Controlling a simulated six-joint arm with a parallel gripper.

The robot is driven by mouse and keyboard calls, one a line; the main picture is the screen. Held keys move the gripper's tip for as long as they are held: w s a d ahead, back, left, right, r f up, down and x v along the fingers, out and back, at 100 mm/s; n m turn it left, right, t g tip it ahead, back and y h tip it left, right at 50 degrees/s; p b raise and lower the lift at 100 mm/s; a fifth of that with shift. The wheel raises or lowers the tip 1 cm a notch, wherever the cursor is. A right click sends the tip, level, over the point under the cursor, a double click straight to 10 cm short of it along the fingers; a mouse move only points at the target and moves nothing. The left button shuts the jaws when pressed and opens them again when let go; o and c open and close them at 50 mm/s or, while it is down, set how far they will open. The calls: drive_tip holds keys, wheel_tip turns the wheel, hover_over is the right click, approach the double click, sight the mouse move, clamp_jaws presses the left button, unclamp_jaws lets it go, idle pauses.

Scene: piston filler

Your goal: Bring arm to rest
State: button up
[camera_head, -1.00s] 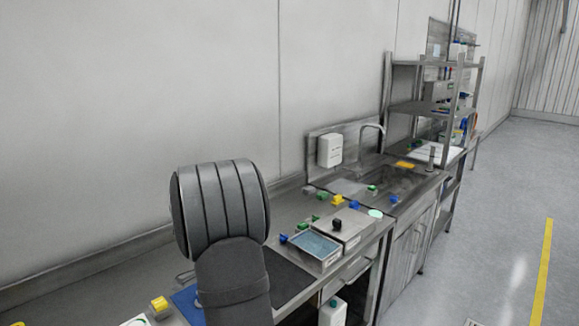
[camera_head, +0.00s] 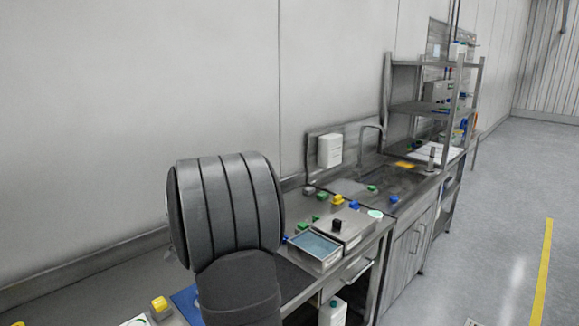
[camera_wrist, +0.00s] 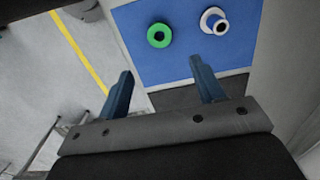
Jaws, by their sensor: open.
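My gripper (camera_wrist: 160,85) shows in the wrist view with its two blue fingers spread apart and nothing between them. It hangs above a blue mat (camera_wrist: 180,68) on the bench. On the mat, beyond the fingertips, lie a green ring (camera_wrist: 159,36) and a white flanged piece with a blue-grey centre (camera_wrist: 214,21). Both are apart from the fingers. In the head view my dark arm covers part of the bench, and my gripper is hidden there. A strip of the blue mat (camera_head: 186,303) shows beside my arm.
A tray with blue-grey contents (camera_head: 315,246) and a steel box with a black knob (camera_head: 345,232) stand right of my arm. Several small coloured blocks lie around them. A sink (camera_head: 385,185) and a shelf rack (camera_head: 425,107) stand further back. The floor at right is clear.

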wheel_tip(320, 180, down, 13)
drive_tip(key=shift+s+r, duration=0.1)
drive_tip(key=r, duration=0.5)
drive_tip(key=shift+d, duration=0.35)
drive_tip(key=s+d+r, duration=0.2)
drive_tip(key=d+r, duration=0.5)
drive_tip(key=d, duration=0.3)
drive_tip(key=s+a+r, duration=0.1)
drive_tip(key=s+a, duration=0.2)
drive_tip(key=a, duration=0.4)
drive_tip(key=s+a+r, duration=0.2)
drive_tip(key=s+a, duration=0.1)
drive_tip(key=a, duration=0.4)
drive_tip(key=a+f, duration=0.2)
drive_tip(key=a, duration=0.1)
drive_tip(key=s+a+f, duration=0.1)
drive_tip(key=a+f, duration=0.2)
drive_tip(key=a, duration=0.1)
drive_tip(key=s+a+f, duration=0.1)
drive_tip(key=a+f, duration=0.1)
drive_tip(key=a, duration=0.1)
drive_tip(key=shift+a+f, duration=0.3)
drive_tip(key=shift+a, duration=0.1)
drive_tip(key=shift+a+f, duration=0.2)
drive_tip(key=shift+f, duration=0.3)
drive_tip(key=shift+r, duration=0.1)
